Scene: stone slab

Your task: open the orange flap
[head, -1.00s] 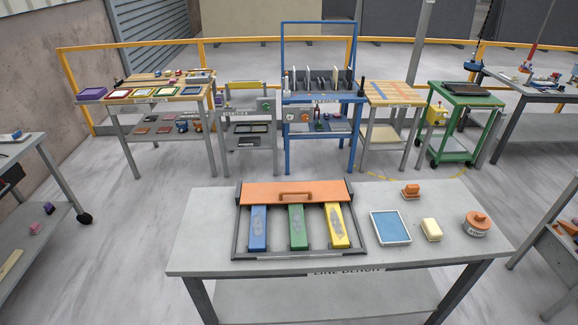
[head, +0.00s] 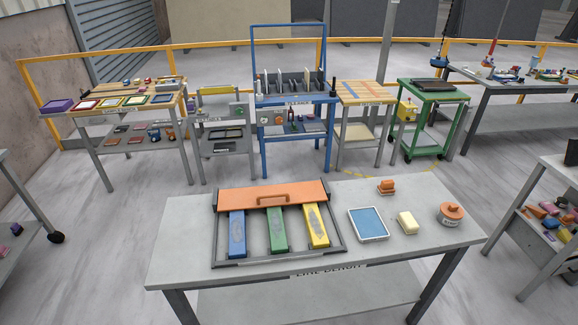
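The orange flap (head: 274,194) is a flat panel with a raised orange handle (head: 272,200) on it. It lies along the far edge of a dark frame (head: 216,238) on the stone slab bench. Below it in the frame lie a blue bar (head: 237,233), a green bar (head: 277,230) and a yellow bar (head: 316,226), each with a grey patch. Their far ends meet the flap's near edge; whether they run under it I cannot tell. Neither of my grippers shows in the head view.
On the bench (head: 180,268), right of the frame, stand a blue-topped tray (head: 368,224), a cream block (head: 407,223), a small orange object (head: 387,186) and a round orange-lidded pot (head: 451,214). Other workbenches and a green cart (head: 432,88) stand behind. Open floor lies between.

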